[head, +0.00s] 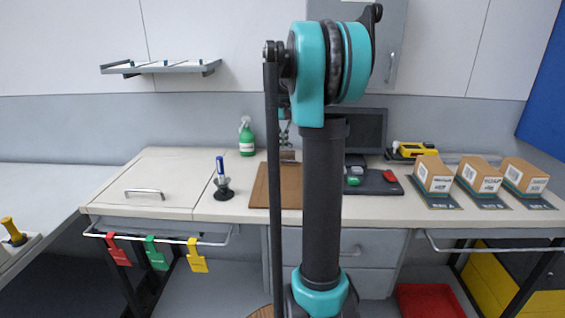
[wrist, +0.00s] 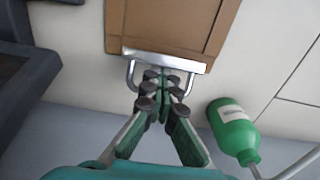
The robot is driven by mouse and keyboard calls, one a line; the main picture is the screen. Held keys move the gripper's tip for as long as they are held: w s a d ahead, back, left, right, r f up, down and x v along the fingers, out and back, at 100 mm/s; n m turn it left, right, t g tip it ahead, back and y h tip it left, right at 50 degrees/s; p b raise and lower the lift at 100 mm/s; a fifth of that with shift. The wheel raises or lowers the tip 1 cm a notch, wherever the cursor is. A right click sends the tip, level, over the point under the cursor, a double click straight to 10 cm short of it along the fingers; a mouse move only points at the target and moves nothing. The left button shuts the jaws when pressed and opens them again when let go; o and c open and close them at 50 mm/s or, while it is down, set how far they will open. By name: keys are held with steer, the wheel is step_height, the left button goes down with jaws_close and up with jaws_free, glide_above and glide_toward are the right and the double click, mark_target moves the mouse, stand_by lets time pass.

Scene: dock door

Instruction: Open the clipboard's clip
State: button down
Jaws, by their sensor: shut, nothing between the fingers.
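The brown clipboard (head: 259,188) lies flat on the counter, partly hidden behind my arm in the head view. In the wrist view the clipboard (wrist: 170,28) is at the top, with its silver clip (wrist: 158,62) along the near edge and a wire loop on each side. My gripper (wrist: 163,80) is shut and empty, its fingertips over or at the middle of the clip, between the wire loops. I cannot tell whether they touch it. The clip looks closed against the board. In the head view my gripper is mostly hidden behind my arm.
A green bottle (wrist: 233,130) stands right of my gripper in the wrist view; it also shows in the head view (head: 247,138). A blue marker in a black stand (head: 222,185) is left of the clipboard. A dark tray (head: 375,183) and several boxes (head: 480,176) are to the right.

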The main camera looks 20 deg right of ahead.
steer(key=shift+w+d+f, duration=0.15)
steer(key=shift+w, duration=0.25)
steer(key=shift+w+d+f, duration=0.1)
steer(key=shift+w, duration=0.2)
steer(key=shift+w+d+f, duration=0.1)
steer(key=shift+w, duration=0.1)
step_height(320, 180, up, 7)
stand_by(1.4)
stand_by(0.8)
